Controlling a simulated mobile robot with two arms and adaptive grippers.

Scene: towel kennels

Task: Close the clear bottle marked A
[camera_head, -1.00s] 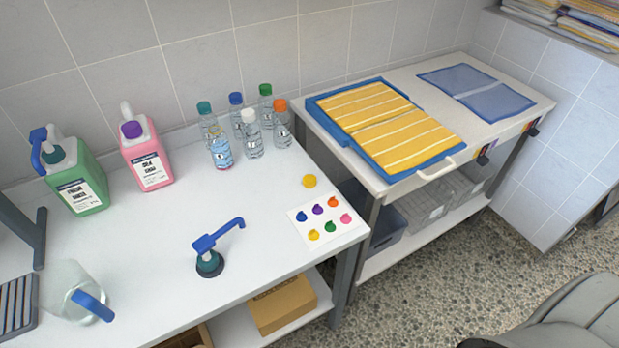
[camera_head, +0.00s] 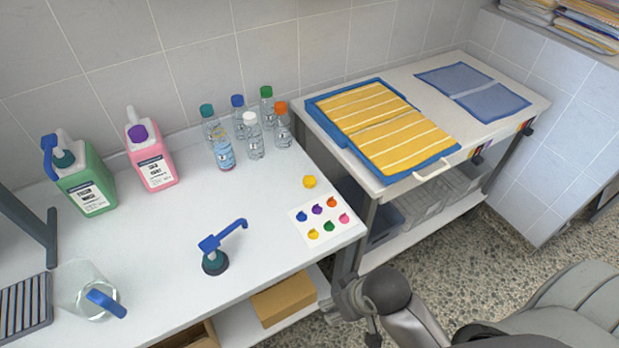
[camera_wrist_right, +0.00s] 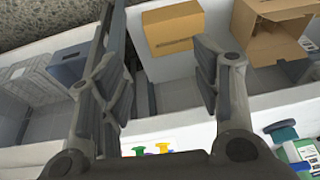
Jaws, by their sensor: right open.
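A group of small clear bottles stands at the back right of the white table. The front bottle (camera_head: 223,153) holds bluish liquid and shows no cap on its neck. The others around it wear teal, blue, green, orange and white caps. Their label letters are too small to read, so I cannot tell which is marked A. A yellow cap (camera_head: 309,181) lies loose on the table, right of the bottles. My right gripper (camera_head: 342,302) is low beyond the table's front right corner, away from bottles and cap. In the right wrist view its fingers (camera_wrist_right: 158,78) are apart and empty.
A card with coloured blobs (camera_head: 321,220) lies near the right edge. A blue pump head (camera_head: 215,260) stands mid-table. Green (camera_head: 88,185) and pink (camera_head: 152,160) jugs and a glass pitcher (camera_head: 75,288) are left. A cardboard box (camera_head: 284,299) sits on the shelf below.

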